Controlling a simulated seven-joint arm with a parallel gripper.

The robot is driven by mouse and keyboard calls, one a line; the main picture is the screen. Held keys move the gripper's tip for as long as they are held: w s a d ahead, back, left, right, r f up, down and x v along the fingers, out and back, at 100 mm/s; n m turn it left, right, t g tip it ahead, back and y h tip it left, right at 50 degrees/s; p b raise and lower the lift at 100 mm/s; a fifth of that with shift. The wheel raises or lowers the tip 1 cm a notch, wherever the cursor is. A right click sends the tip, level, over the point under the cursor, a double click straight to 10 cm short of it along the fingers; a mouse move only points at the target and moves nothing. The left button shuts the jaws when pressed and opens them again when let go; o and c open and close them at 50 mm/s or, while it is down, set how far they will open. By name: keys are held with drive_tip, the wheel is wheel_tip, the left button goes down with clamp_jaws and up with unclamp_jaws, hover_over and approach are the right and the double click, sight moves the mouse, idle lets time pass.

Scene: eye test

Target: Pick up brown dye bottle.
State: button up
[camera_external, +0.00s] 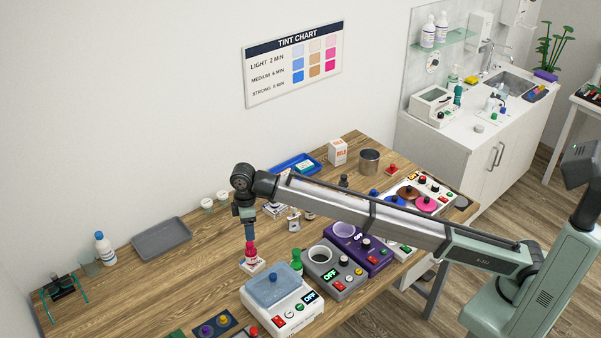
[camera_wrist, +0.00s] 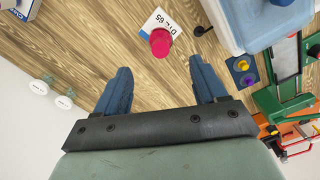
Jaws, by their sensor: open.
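My gripper (camera_external: 250,236) is above the wooden table with its blue fingers pointing down. In the wrist view its two fingers (camera_wrist: 160,74) are spread apart with nothing between them. A pink-red bottle-like item (camera_external: 249,249) stands under the fingers. In the wrist view this pink item (camera_wrist: 160,42) shows just beyond the fingertips, beside a white label reading something like "DYE 65" (camera_wrist: 158,22). I cannot make out a bottle that is clearly brown.
A grey device (camera_external: 334,278) and purple device (camera_external: 362,252) stand farther right. A grey tray (camera_external: 161,239) lies left; bare wood surrounds it.

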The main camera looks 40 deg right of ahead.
idle(0.4)
drive_tip(key=shift+c, duration=1.2)
